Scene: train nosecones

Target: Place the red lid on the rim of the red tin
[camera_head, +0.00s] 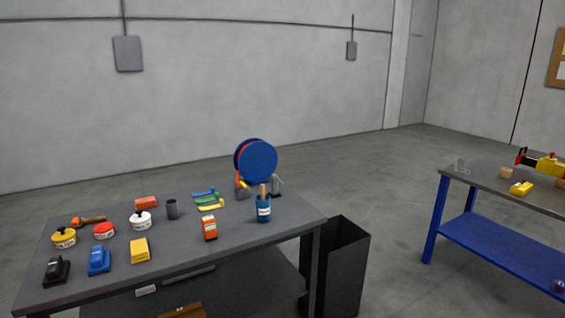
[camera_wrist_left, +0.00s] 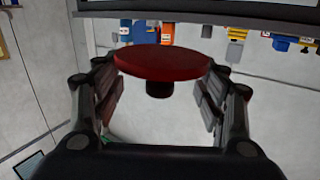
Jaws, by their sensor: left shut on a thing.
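A small red tin (camera_head: 104,232) with a pale label stands on the grey workbench (camera_head: 180,252), between a yellow tin (camera_head: 64,239) and a white tin (camera_head: 140,221). Its rim is too small to make out. Neither gripper shows in the head view.
The workbench also holds a blue clamp-like object (camera_head: 99,262), a yellow block (camera_head: 139,250), a dark cup (camera_head: 172,209), an orange box (camera_head: 209,228) and a blue pot (camera_head: 263,208). A dark bin (camera_head: 342,265) stands at its right. A second, blue-legged table (camera_head: 490,240) is at the right.

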